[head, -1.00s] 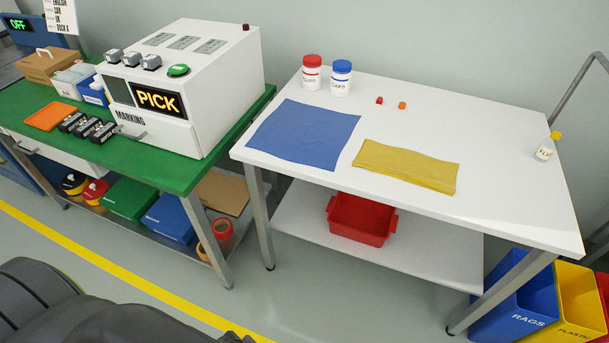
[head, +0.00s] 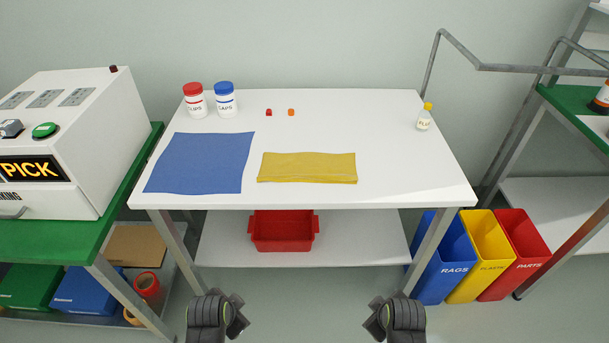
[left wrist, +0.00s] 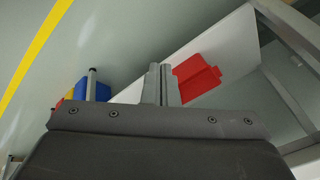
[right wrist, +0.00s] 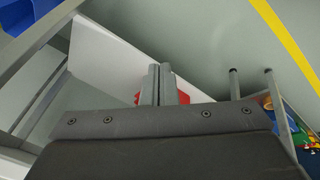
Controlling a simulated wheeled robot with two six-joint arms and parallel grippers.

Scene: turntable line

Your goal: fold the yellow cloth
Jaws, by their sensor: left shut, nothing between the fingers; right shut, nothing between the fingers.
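The yellow cloth (head: 307,168) lies on the white table, right of the blue cloth. It is a wide, short rectangle, with stacked edges showing along its front, so it looks doubled over. In the head view my left gripper (head: 240,314) and my right gripper (head: 372,316) are both low in front of the table, well away from the cloth. In the left wrist view the left fingers (left wrist: 160,84) are together with nothing between them. In the right wrist view the right fingers (right wrist: 158,84) are also together and empty.
The white table (head: 400,185) also holds a flat blue cloth (head: 200,162), red-lidded (head: 194,101) and blue-lidded (head: 225,100) jars, two small caps and a small bottle (head: 424,118). A red bin (head: 283,232) sits on the shelf below. Coloured bins (head: 480,262) stand at right.

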